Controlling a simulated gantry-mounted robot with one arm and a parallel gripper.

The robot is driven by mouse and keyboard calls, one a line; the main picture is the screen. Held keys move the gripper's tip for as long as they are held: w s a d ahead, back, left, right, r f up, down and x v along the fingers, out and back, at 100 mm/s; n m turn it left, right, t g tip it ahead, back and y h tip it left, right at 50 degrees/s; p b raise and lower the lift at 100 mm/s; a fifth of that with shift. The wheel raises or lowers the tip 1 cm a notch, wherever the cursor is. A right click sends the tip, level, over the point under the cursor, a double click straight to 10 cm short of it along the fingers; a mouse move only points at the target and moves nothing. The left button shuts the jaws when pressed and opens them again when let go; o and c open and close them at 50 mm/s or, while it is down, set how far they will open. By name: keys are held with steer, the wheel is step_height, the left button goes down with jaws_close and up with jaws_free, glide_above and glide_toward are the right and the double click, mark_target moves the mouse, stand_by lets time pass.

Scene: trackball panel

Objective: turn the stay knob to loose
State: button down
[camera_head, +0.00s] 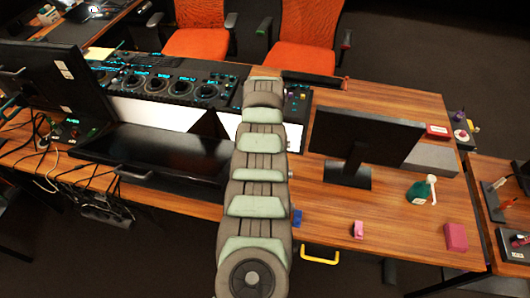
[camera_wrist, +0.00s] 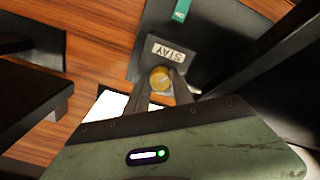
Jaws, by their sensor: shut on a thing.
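The stay knob (camera_wrist: 160,75) is a small round yellow knob in the wrist view, just below a white label (camera_wrist: 171,52) that reads STAY upside down. My gripper (camera_wrist: 159,86) has a dark finger on each side of the knob and is shut on it. The knob's top shows between the fingertips; its lower sides are partly hidden by them. I cannot read a loose mark or a pointer on the knob. In the head view my arm reaches over the desk to the console and hides the knob and gripper.
In the wrist view a green tag (camera_wrist: 181,11) sits on the dark panel beyond the label. A console with several dials (camera_head: 160,84) lies left.

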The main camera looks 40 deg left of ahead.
steer(key=shift+n+b, duration=1.2)
steer(key=shift+n, duration=1.1)
steer(key=c, duration=1.1)
jaws_free()
step_height(320, 180, up, 11)
steer(key=p, duration=0.1)
